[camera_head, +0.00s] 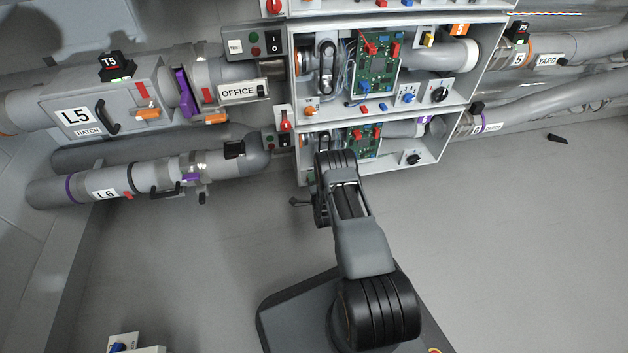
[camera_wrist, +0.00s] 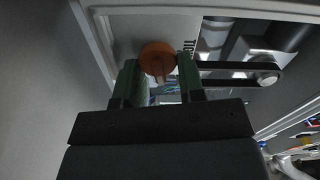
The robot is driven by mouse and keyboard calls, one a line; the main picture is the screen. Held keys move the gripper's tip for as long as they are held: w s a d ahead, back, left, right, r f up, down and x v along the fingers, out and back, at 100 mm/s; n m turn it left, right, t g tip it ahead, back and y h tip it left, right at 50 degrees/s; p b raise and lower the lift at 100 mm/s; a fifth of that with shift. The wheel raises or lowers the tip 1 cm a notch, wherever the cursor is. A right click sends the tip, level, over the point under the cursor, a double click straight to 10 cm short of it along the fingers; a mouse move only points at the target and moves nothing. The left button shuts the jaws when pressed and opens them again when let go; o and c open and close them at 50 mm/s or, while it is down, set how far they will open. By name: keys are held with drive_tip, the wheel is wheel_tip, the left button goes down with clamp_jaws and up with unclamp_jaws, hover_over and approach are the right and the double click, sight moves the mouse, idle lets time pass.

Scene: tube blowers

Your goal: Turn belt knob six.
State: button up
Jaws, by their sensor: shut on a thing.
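In the wrist view an orange round knob (camera_wrist: 157,58) sits on a light grey panel, with a printed label beside it partly cut off by a finger. My gripper (camera_wrist: 160,72) has its two green fingers on either side of the knob, shut on it. A black belt (camera_wrist: 235,67) runs to the right of the knob to a pulley. In the head view my arm reaches into the lower open blower box (camera_head: 428,158), in line with the pipe marked L6 (camera_head: 105,194). The arm hides the knob and fingertips there.
The upper box holds a belt (camera_head: 327,66), a green circuit board (camera_head: 377,68) and its own orange knob (camera_head: 310,111). The lower box holds another green board (camera_head: 364,142) and a black knob (camera_head: 413,159). Box walls stand close around my gripper.

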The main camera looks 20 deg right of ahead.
drive_tip(key=shift+f+m, duration=0.15)
drive_tip(key=shift+m, duration=0.95)
drive_tip(key=o, duration=0.6)
drive_tip(key=s+a+p, duration=0.1)
drive_tip(key=s, duration=0.3)
drive_tip(key=s+a+p, duration=0.1)
drive_tip(key=s+p, duration=0.1)
drive_tip(key=s, duration=0.3)
drive_tip(key=s+p, duration=0.2)
drive_tip(key=s, duration=0.2)
drive_tip(key=shift+s+a, duration=0.3)
drive_tip(key=shift+a, duration=0.1)
